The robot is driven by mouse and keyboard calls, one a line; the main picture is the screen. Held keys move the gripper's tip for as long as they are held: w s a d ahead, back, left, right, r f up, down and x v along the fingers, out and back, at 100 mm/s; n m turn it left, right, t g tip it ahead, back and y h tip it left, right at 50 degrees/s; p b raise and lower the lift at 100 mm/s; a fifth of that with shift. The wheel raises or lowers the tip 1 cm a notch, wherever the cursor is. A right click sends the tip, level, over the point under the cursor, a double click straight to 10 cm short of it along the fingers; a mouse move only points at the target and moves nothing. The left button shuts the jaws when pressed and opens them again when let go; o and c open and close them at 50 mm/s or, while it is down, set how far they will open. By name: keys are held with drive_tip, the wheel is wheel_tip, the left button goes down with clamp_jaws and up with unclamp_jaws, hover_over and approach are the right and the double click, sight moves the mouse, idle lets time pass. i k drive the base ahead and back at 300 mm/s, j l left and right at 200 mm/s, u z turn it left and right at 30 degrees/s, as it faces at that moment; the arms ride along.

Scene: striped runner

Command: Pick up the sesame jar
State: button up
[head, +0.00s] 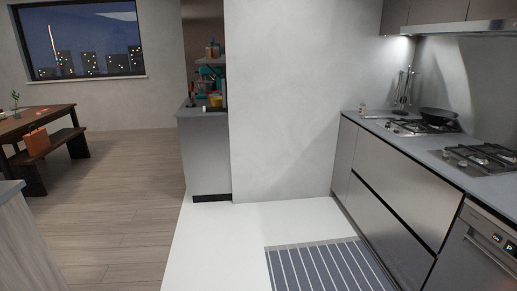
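A small jar-like item (363,109) stands at the far end of the right-hand counter, close to the wall. It may be the sesame jar, but it is too small and far to read. Several items also stand on the far counter behind the wall, among them a yellow one (216,101); I cannot tell whether a jar is among them. My gripper is not in view.
The right-hand counter (376,123) carries a utensil stand (404,88), a dark pan (438,116) and two gas hobs. A striped runner (325,268) lies on the clear white floor. A counter corner (15,215) juts in at left. A bench (50,153) and table stand farther back.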

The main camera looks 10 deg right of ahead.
sight(363, 106)
drive_tip(key=i+z, duration=0.1)
drive_tip(key=i, duration=0.55)
drive_tip(key=i+z, duration=0.1)
drive_tip(key=i, duration=0.5)
drive_tip(key=i+j+z, duration=0.15)
drive_tip(key=i, duration=0.5)
drive_tip(key=i+l+z, duration=0.2)
drive_tip(key=i, duration=0.5)
drive_tip(key=i+j+z, duration=0.25)
drive_tip(key=i, duration=0.45)
drive_tip(key=i+z, duration=0.2)
drive_tip(key=i, duration=0.5)
